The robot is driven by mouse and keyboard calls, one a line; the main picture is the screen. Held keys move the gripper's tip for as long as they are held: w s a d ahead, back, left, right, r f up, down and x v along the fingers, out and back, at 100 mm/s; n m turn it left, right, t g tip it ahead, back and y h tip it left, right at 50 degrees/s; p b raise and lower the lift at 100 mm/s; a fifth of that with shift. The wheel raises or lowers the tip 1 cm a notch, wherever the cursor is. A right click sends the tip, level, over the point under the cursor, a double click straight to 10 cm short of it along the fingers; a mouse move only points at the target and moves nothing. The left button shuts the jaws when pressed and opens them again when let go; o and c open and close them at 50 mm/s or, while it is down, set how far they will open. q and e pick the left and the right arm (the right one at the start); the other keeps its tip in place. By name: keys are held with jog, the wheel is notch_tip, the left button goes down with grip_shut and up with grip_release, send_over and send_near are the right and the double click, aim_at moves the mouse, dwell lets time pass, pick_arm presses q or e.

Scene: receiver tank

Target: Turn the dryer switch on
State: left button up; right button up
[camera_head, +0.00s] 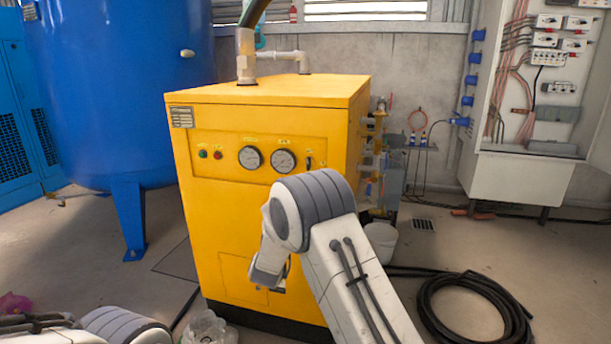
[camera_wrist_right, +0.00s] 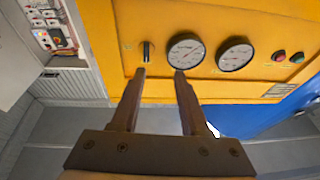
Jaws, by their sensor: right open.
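The yellow dryer (camera_head: 240,220) stands in the middle of the head view. Its switch (camera_head: 308,163) is a small dark knob on the front panel, right of two round gauges. In the right wrist view the panel appears turned over, with the black switch (camera_wrist_right: 146,52) left of the gauges. My right gripper (camera_wrist_right: 160,73) is open and empty, and its left finger tip appears just below the switch. I cannot tell the remaining gap to the panel. In the head view my right arm hides this gripper.
A large blue tank (camera_head: 120,90) stands left of the dryer. An open electrical cabinet (camera_head: 520,175) is at the right, and a coiled black hose (camera_head: 430,310) lies on the floor. Pipes rise from the dryer's top. Open floor lies between hose and cabinet.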

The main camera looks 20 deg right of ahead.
aim_at(308, 164)
jog(key=shift+m+h, duration=0.4)
jog(key=shift+h, duration=0.5)
jog(key=x, duration=0.3)
jog(key=d+b+x, duration=0.1)
jog(key=x, duration=0.3)
jog(key=s+x, duration=0.1)
jog(key=x, duration=0.3)
jog(key=shift+d+f+b, duration=0.15)
jog(key=shift+d+b, duration=0.15)
grip_shut()
